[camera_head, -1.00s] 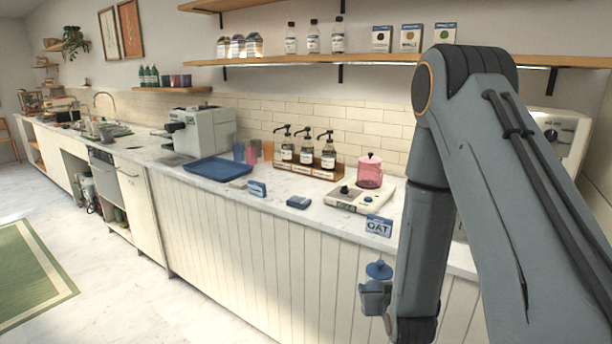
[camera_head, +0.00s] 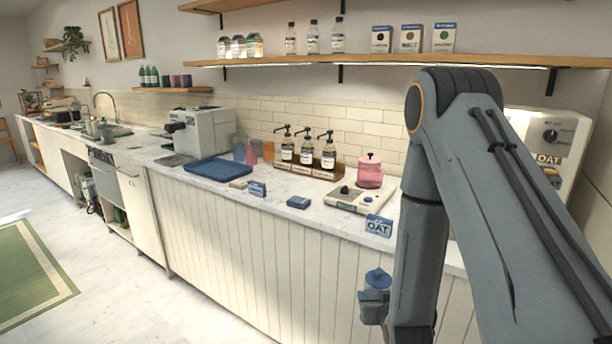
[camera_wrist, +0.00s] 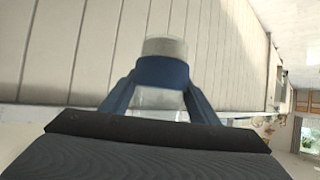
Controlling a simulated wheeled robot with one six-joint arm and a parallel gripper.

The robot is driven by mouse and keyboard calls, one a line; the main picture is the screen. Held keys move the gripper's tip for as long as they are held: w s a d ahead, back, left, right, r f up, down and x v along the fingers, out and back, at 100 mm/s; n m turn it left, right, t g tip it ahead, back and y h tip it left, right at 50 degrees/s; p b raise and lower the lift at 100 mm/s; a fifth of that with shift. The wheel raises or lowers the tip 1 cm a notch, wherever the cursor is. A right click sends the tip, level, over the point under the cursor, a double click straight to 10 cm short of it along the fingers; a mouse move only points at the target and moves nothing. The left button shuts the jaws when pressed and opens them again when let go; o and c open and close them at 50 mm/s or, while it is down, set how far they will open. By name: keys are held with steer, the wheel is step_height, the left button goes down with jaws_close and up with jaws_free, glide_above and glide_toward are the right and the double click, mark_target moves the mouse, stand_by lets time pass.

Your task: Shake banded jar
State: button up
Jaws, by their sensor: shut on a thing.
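My gripper (camera_wrist: 160,84) is shut on a jar (camera_wrist: 165,48) with a blue band, seen in the wrist view. Its fingers close on it from both sides. The jar's far end is pale and greyish, and clear glass shows between the fingers. In the head view, the held jar's blue top (camera_head: 378,277) shows in front of the counter's panelled face, below the counter top. My arm hides part of the gripper there. A pink jar (camera_head: 369,172) with a knobbed lid stands apart on a white device on the counter.
The white device (camera_head: 344,198) and an OAT card (camera_head: 378,226) are near the counter's front edge. A blue tray (camera_head: 213,170), pump bottles (camera_head: 307,152) and a grey machine (camera_head: 203,132) stand further left. The floor (camera_head: 120,290) at left is clear.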

mark_target(380, 281)
step_height(380, 281, up, 6)
steer(key=shift+w+r, duration=0.1)
steer(key=shift+r, duration=0.1)
steer(key=shift+f, duration=3.25)
steer(key=shift+r, duration=0.2)
